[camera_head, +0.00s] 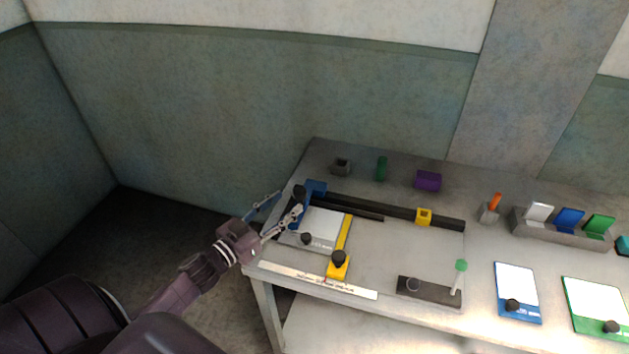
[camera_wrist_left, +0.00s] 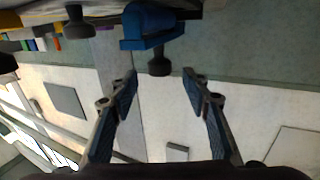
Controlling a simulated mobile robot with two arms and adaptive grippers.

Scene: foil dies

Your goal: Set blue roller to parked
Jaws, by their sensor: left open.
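The blue roller (camera_head: 315,189) sits at the left end of a black rail (camera_head: 390,211) on the table. Its black knob (camera_head: 299,192) sticks out toward the left. In the left wrist view the blue roller (camera_wrist_left: 150,24) is at the top, with its knob (camera_wrist_left: 159,64) between my finger tips. My left gripper (camera_head: 287,203) is open, just off the table's left edge and near the knob. In the wrist view the fingers (camera_wrist_left: 159,82) stand apart on either side, with no clear contact on the knob. My right gripper is in neither view.
A white plate (camera_head: 322,222) with a black knob and a yellow bar (camera_head: 342,240) lie in front of the rail. A dark block with a green-tipped lever (camera_head: 460,267) stands nearer the front. Blue and green framed plates (camera_head: 516,284) lie to the right. A purple block (camera_head: 428,181) stands behind.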

